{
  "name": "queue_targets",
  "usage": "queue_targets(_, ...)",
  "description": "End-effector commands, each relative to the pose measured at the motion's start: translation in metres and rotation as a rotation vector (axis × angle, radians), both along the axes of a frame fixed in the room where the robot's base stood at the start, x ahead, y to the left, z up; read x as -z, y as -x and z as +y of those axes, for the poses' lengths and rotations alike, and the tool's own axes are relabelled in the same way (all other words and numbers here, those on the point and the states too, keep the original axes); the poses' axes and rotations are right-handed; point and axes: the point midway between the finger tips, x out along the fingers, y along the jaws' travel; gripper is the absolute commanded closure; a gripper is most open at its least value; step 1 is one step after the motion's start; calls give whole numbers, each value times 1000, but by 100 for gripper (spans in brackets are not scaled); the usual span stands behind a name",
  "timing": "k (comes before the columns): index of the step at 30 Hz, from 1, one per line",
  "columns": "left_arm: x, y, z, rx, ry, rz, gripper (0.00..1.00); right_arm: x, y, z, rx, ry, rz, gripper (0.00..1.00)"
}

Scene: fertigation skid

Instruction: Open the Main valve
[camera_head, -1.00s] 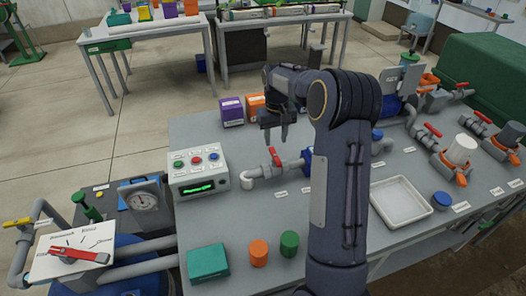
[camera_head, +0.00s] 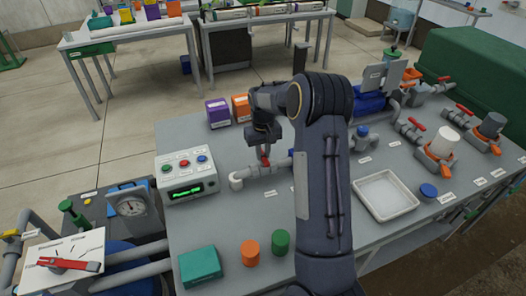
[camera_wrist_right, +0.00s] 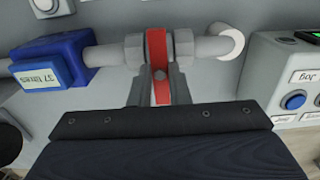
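My right gripper (camera_head: 263,148) points down over this handle. In the right wrist view the red handle (camera_wrist_right: 158,65) stands between the two grey fingers (camera_wrist_right: 160,90), which lie close along both sides and look shut on it. The handle runs across the pipe in that view. My left gripper is not in view.
A control box (camera_head: 186,177) with buttons stands left of the valve. A blue labelled block (camera_wrist_right: 52,62) is on the same pipe. More red-handled valves (camera_head: 410,123) are at right. A white tray (camera_head: 386,196), orange and green cylinders (camera_head: 250,253), and a teal box (camera_head: 200,267) lie nearer.

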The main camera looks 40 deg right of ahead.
Motion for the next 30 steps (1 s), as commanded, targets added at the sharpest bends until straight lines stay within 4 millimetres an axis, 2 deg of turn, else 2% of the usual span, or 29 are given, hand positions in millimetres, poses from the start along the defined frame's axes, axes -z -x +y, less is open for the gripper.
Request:
queue_targets(14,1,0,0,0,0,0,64,0,0,0,-63,-1,-1,100)
queue_targets(20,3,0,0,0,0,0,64,0,0,-1,-191,1,-2,100)
queue_targets(30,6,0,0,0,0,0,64,-1,0,-1,-508,1,-2,100)
